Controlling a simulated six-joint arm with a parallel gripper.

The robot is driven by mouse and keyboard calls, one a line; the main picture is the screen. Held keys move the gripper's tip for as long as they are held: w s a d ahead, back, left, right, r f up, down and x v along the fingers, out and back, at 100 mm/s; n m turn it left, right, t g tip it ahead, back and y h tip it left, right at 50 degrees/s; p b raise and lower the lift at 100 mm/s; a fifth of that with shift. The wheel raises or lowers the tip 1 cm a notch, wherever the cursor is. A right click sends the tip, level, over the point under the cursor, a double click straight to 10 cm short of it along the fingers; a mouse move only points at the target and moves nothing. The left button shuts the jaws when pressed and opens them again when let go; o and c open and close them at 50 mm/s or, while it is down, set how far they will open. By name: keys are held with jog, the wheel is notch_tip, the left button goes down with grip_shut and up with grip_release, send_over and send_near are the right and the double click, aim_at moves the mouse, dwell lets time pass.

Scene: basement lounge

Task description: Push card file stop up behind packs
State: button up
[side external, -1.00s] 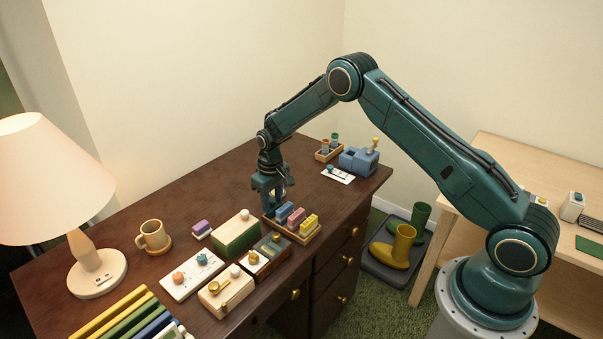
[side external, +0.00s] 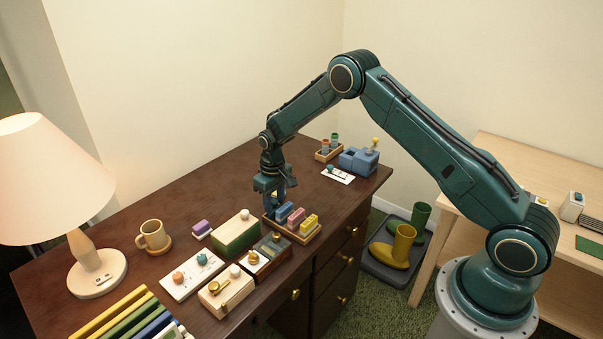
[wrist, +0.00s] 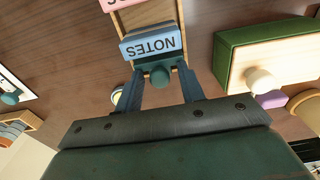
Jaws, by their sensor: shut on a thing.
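The card file tray (side external: 313,237) is a wooden tray near the desk's front edge, holding a blue pack (side external: 285,211), a pink pack (side external: 296,216) and a yellow pack (side external: 309,222) in a row. In the wrist view the blue pack (wrist: 152,42) reads NOTES. The teal stop (wrist: 161,75), with a round knob, stands just behind it, at the end of the row. Any gap between them is hard to judge. My gripper (wrist: 160,83) is shut on the stop, a finger at each side; it also shows at the tray's far end (side external: 275,205).
A green box with a cream knob (side external: 236,232) stands left of the tray. A dark box with knobs (side external: 272,250) is close by its front left. Bare desk lies left of my gripper.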

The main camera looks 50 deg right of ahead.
aim_at(294, 214)
jog(key=shift+g, duration=0.3)
jog(key=shift+s+d+f, duration=0.1)
jog(key=shift+s+f, duration=0.2)
jog(key=shift+s, duration=0.9)
jog(key=shift+s+a+f, duration=0.1)
jog(key=shift+s+f, duration=0.15)
jog(key=shift+s, duration=1)
jog(key=shift+s+d+f, duration=0.1)
jog(key=shift+s+f, duration=0.2)
jog(key=shift+s, duration=0.9)
jog(key=shift+c, duration=0.2)
dwell(2.3)
jog(key=o, duration=0.5)
jog(key=shift+c, duration=0.2)
jog(key=shift+r, duration=0.15)
notch_tip(294, 214, up, 6)
jog(key=shift+w, duration=0.25)
